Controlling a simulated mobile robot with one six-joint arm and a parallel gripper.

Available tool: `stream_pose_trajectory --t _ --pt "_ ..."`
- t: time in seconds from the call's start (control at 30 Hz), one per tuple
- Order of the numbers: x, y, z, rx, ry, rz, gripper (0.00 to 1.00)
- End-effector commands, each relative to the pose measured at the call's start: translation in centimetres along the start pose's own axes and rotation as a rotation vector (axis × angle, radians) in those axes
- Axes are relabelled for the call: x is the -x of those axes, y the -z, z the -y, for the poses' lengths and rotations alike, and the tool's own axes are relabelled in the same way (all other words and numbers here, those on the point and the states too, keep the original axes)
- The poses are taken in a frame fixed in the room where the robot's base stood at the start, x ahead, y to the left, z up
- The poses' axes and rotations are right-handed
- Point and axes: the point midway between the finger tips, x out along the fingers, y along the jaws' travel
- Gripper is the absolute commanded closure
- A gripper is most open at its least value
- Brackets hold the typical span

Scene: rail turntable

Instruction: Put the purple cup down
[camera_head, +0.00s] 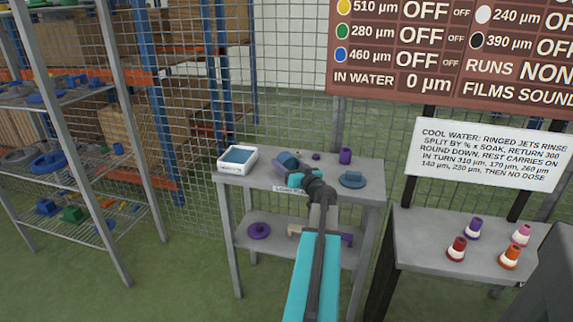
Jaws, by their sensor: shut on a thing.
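My gripper (289,170) is over the left middle of the grey table, shut on a small purple cup (278,168) that is partly hidden by the gripper. A round blue part (289,157) shows at the same spot; I cannot tell whether it belongs to the cup or is a separate thing behind it. I cannot tell whether the cup touches the tabletop. The grey table (322,168) has bare room to the right of my gripper.
On the table are a white tray with blue inside (222,167), an upright purple cylinder (345,155), a small purple piece (316,156) and a blue lidded disc (352,180). A lower shelf holds a purple disc (259,230). Several coloured bottles stand on a right-hand table (425,240).

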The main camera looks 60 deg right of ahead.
Motion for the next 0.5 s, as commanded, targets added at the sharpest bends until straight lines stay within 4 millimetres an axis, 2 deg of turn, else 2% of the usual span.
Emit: stream_pose_trajectory --t 0.33,0.37,0.47,0.5 --pt "0.00 -0.33 -0.07 0.000 0.000 -0.001 0.68" --pt "0.00 -0.33 -0.07 0.000 0.000 0.000 0.37" --pt "0.00 -0.27 -0.06 0.000 0.000 0.000 0.20" --pt "0.00 -0.27 -0.06 0.000 0.000 0.000 0.20"
